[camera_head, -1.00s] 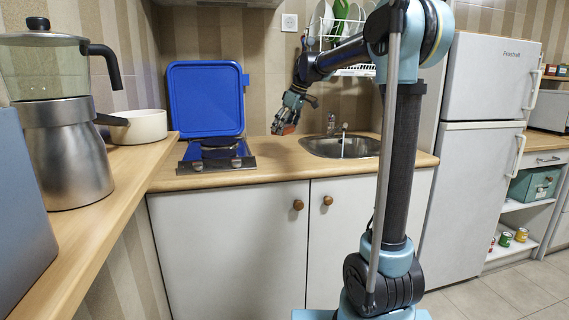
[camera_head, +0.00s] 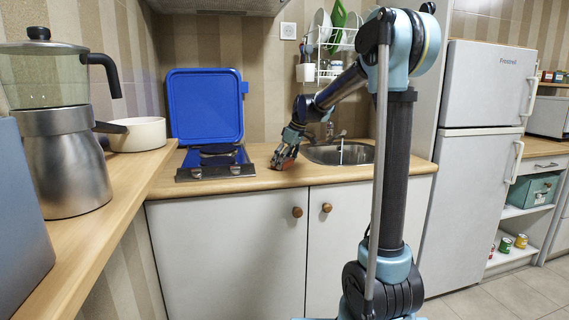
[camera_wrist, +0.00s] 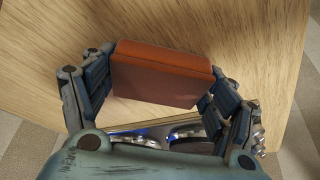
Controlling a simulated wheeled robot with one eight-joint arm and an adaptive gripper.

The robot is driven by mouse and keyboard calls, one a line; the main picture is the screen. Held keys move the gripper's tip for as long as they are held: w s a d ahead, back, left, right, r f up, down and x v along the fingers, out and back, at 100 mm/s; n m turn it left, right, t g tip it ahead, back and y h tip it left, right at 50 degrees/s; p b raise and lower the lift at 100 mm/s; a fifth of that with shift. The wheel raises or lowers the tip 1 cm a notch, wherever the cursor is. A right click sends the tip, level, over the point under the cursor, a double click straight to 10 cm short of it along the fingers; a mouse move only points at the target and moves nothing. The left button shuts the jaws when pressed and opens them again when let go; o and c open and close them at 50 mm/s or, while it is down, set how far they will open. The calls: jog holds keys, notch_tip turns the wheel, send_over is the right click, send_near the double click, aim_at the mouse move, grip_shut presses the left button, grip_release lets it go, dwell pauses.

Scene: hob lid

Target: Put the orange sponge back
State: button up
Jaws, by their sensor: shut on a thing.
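The orange sponge (camera_wrist: 160,76) is a reddish-orange block between the two fingers of my gripper (camera_wrist: 155,90) in the wrist view. My gripper is shut on it, with a finger at each end. In the head view my gripper (camera_head: 284,158) points down low at the counter, between the hob and the sink. The sponge (camera_head: 281,165) shows there only as a small reddish patch at the fingertips. I cannot tell whether it touches the counter.
The hob (camera_head: 215,172) with its raised blue lid (camera_head: 205,106) stands left of my gripper. The sink (camera_head: 340,154) lies to the right, below a dish rack (camera_head: 335,70). The wooden counter (camera_head: 262,178) is bare around my gripper. A white pot (camera_head: 138,134) stands at the left.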

jog(key=o, duration=1)
jog(key=shift+o, duration=0.2)
jog(key=v, duration=1.2)
jog(key=s+d+f+m+h, duration=0.1)
jog(key=s+d+f+m, duration=0.1)
jog(key=s+d+f, duration=0.3)
jog(key=s+d+f+m, duration=0.1)
jog(key=s+d+m, duration=0.1)
jog(key=s, duration=0.5)
jog(key=s+d+f+m+h, duration=0.1)
jog(key=s+d+f, duration=0.25)
jog(key=s, duration=0.35)
jog(key=s+d+f+m+h, duration=0.1)
jog(key=s+d+f+m, duration=0.2)
jog(key=s+f, duration=0.6)
jog(key=s+d+f+m+h, duration=0.1)
jog(key=s+d+f+m, duration=0.3)
jog(key=s+f, duration=0.5)
jog(key=shift+s+d+f, duration=0.3)
jog(key=shift+s+d, duration=0.3)
jog(key=shift+d, duration=0.4)
